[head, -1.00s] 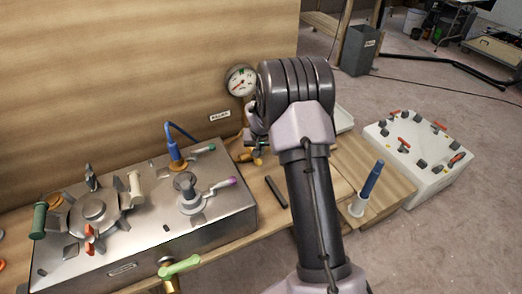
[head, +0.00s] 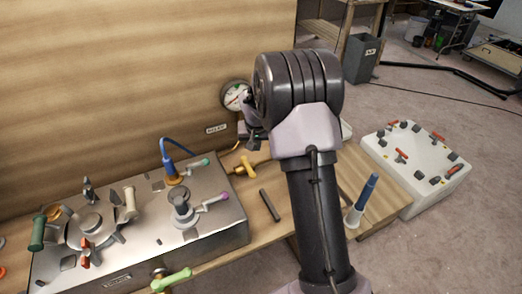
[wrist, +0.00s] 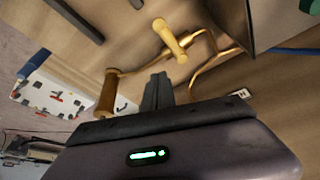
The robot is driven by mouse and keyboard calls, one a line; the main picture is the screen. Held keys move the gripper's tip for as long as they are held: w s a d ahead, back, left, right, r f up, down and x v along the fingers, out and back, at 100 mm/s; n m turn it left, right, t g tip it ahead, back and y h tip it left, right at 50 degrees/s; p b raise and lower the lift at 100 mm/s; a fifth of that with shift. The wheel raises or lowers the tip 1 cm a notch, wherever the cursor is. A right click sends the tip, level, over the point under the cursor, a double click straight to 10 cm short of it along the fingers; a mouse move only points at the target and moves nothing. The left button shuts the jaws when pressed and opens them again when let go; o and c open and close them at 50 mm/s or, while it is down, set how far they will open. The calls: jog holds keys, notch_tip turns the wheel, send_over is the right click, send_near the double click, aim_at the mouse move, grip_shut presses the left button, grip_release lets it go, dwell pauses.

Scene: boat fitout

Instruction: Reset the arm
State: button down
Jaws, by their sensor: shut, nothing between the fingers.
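My gripper (wrist: 157,90) shows in the wrist view with its dark fingers together and nothing between them. It is above the wooden bench, apart from the brass valve with a yellow handle (wrist: 172,38) and a brown handle (wrist: 106,95). In the head view my arm stands upright in the middle and bends over at the top. The gripper there is mostly hidden behind the arm, near the gauge (head: 236,96). The yellow valve handle (head: 246,166) shows on the bench, left of the arm.
A steel panel box (head: 215,232) with several levers and valves fills the left of the bench. A blue-handled tool (head: 366,190) stands upright right of my arm. A white box with red levers (head: 418,180) is at the right. A wooden wall (head: 130,70) rises behind the bench.

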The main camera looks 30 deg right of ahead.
jog(key=shift+a+r, duration=0.25)
jog(key=shift+r, duration=0.25)
jog(key=s+a+r+t+y, duration=0.1)
jog(key=s+a+r, duration=0.5)
jog(key=r, duration=0.3)
jog(key=s+a+r, duration=0.6)
jog(key=r, duration=0.2)
jog(key=s+a+r+y, duration=0.1)
jog(key=s+a, duration=0.2)
jog(key=s, duration=0.4)
jog(key=s+a+r+y, duration=0.1)
jog(key=s+a, duration=0.2)
jog(key=s, duration=0.4)
jog(key=s+a+r+n+t, duration=0.1)
jog(key=s+a, duration=0.3)
jog(key=s, duration=0.3)
jog(key=shift+y, duration=0.4)
